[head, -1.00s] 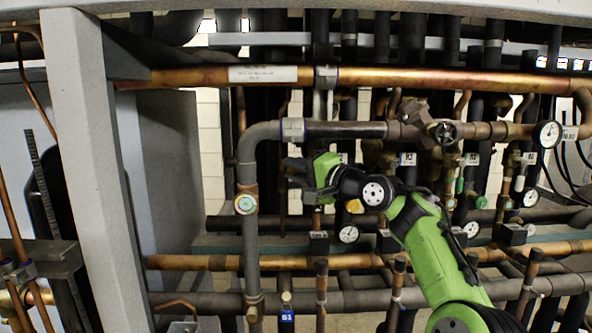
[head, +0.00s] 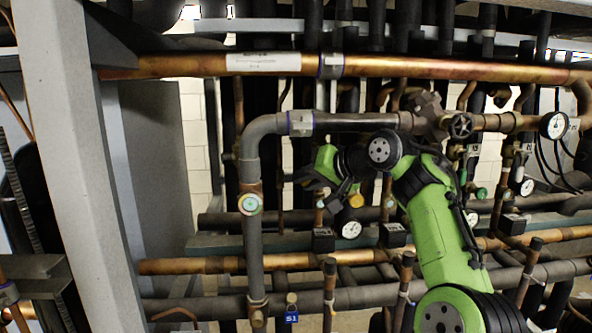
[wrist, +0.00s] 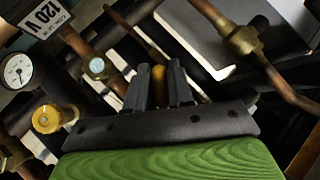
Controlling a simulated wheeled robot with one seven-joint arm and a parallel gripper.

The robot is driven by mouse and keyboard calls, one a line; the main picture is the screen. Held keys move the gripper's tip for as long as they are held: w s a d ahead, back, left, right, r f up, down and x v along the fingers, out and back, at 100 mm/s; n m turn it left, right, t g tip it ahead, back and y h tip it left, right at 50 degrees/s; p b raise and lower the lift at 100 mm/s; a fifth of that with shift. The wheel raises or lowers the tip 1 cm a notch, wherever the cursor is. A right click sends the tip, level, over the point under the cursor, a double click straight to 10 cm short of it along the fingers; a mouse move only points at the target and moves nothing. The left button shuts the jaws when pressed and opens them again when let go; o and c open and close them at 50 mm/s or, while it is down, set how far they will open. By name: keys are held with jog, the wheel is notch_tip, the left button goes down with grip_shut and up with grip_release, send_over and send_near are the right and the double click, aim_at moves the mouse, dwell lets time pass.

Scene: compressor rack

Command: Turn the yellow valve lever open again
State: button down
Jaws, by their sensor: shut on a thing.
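My gripper (wrist: 159,75) is shut on a narrow yellow piece, the yellow valve lever (wrist: 158,86), which shows between its two dark fingers in the wrist view. Most of the lever is hidden by the fingers. In the head view my gripper (head: 304,178) is in among the pipes, right of the grey vertical pipe and below the grey horizontal one; the lever cannot be made out there. How far the lever is turned cannot be told.
A round yellow cap (wrist: 47,118) and a white gauge (wrist: 17,71) are at left in the wrist view. In the head view a grey pipe (head: 253,235) stands left of my gripper, a copper pipe (head: 200,265) runs below, and a valve handwheel (head: 460,126) sits to the right.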

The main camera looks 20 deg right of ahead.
jog(key=shift+s+d+f+n+g+h+p, duration=0.1)
jog(key=shift+d+f+n+g+h+p, duration=0.15)
jog(key=shift+d+n+g+h+p, duration=0.25)
jog(key=shift+d+f+n+g+h+p, duration=0.1)
jog(key=shift+d+f+n+h+p, duration=0.2)
jog(key=shift+h, duration=0.4)
jog(key=shift+a+r, duration=0.1)
jog(key=c, duration=1.1)
grip_release()
